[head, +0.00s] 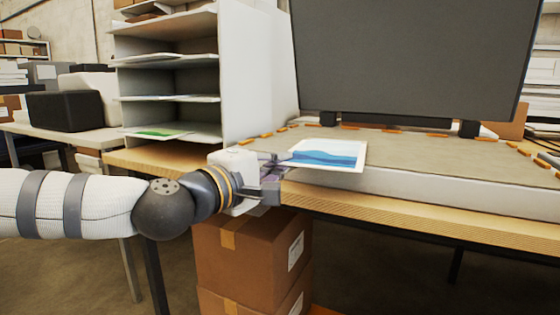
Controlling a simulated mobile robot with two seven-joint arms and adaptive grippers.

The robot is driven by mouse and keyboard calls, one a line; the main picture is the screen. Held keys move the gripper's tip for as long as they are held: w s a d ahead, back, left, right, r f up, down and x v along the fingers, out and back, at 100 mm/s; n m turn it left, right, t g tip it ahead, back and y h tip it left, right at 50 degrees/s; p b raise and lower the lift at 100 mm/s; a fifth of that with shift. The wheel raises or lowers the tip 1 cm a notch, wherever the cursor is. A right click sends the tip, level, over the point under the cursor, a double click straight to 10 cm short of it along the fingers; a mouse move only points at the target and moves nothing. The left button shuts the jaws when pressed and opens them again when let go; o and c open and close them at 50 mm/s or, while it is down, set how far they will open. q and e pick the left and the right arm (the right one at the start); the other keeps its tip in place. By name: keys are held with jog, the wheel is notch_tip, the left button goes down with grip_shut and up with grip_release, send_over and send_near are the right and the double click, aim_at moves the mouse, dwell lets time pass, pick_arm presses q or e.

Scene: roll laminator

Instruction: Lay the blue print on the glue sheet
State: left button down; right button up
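The blue print (330,153), a white-bordered sheet with a blue wavy picture, is at the front left corner of a low slab with a beige top (430,159). My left gripper (283,161) reaches in from the left and its fingers meet the print's left edge; it looks shut on that edge. Whether the print touches the beige top or hovers just above it, I cannot tell. I cannot make out a separate glue sheet; the beige top may be it. My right gripper is not in view.
A white shelf rack (258,75) stands behind my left gripper, with a green print (160,133) on a low shelf. A large dark panel (405,55) stands upright behind the slab. Orange pieces line the slab's edges. Cardboard boxes (250,260) sit below the wooden table edge (420,218).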

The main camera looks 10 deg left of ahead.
pick_arm(q)
jog(key=c, duration=1.7)
grip_release()
jog(key=v, duration=1.2)
